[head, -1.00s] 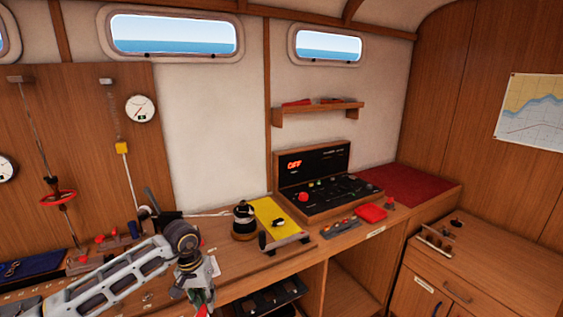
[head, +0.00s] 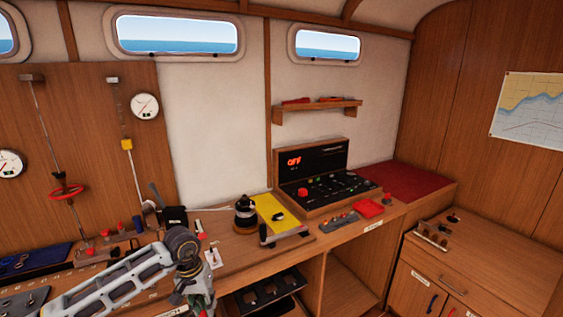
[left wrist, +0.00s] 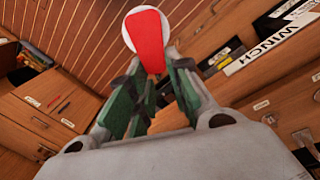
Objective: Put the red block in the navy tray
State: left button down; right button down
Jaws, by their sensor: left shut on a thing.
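My left gripper (head: 198,304) is low at the bottom edge of the head view, in front of the bench. The block cannot be made out in the head view. A dark navy, flat tray-like piece (head: 22,270) lies at the far left of the bench with small metal items on it; I cannot tell if it has a rim. My right gripper is out of view.
A winch (head: 245,217) stands beside a yellow sheet (head: 271,213) on the bench. A control panel (head: 325,190) and a flat red piece (head: 368,208) are further right. A black compartmented tray (head: 257,304) sits below the bench top. Several small tools line the bench's left back.

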pick_arm(q)
jog(key=shift+s+f, duration=1.95)
jog(key=shift+f, duration=0.2)
dwell(0.4)
jog(key=shift+a, duration=0.1)
